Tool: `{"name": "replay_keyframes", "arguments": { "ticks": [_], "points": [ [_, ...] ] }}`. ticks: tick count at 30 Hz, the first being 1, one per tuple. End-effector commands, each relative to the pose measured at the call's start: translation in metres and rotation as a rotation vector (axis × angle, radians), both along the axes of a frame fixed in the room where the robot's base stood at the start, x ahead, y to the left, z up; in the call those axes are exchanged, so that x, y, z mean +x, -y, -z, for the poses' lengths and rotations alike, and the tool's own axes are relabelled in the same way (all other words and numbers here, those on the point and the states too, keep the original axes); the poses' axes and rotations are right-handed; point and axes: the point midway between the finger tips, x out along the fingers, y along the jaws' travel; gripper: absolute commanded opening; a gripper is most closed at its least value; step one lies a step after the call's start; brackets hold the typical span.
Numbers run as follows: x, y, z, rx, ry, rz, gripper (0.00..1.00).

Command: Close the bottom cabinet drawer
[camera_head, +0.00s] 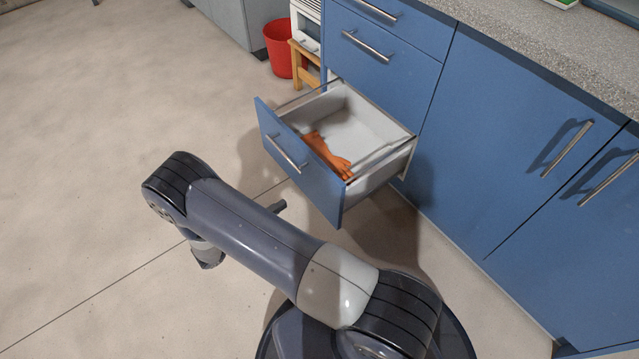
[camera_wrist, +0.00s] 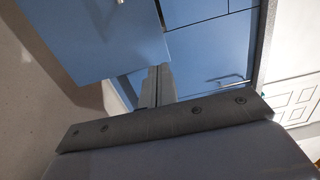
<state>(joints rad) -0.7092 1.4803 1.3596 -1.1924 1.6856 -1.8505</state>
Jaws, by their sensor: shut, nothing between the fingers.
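The bottom cabinet drawer (camera_head: 300,165) is pulled well out of the blue cabinet in the head view. It has a blue front, a bar handle and a pale interior. An orange glove-like item (camera_head: 328,155) lies inside near the front. My gripper (camera_head: 279,206) is mostly hidden behind my arm; its tip shows just in front of the drawer front, low and apart from it. In the wrist view my gripper (camera_wrist: 158,72) is shut and empty, with its fingers together, pointing toward the cabinet. The drawer front (camera_wrist: 95,40) fills the upper left there.
The closed upper drawers (camera_head: 385,60) and a closed cabinet door (camera_head: 510,140) stand behind and to the right. A speckled countertop (camera_head: 560,50) lies above. A red bucket (camera_head: 280,48) and a wooden stool (camera_head: 302,68) stand beyond. The floor to the left is clear.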

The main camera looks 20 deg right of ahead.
Motion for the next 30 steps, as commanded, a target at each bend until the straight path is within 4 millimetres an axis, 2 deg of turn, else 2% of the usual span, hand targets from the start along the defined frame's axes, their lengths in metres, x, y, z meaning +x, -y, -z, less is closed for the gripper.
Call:
{"name": "replay_keyframes", "arguments": {
  "ticks": [5, 18, 24, 30],
  "points": [
    [0.006, 0.021, 0.001, 0.0, -0.001, 0.004, 0.0],
    [0.034, 0.106, 0.003, 0.001, 0.0, 0.005, 0.0],
    [0.04, 0.126, 0.001, 0.001, 0.0, 0.003, 0.0],
    [0.042, 0.131, 0.0, 0.0, 0.0, 0.0, 0.0]
  ]
}}
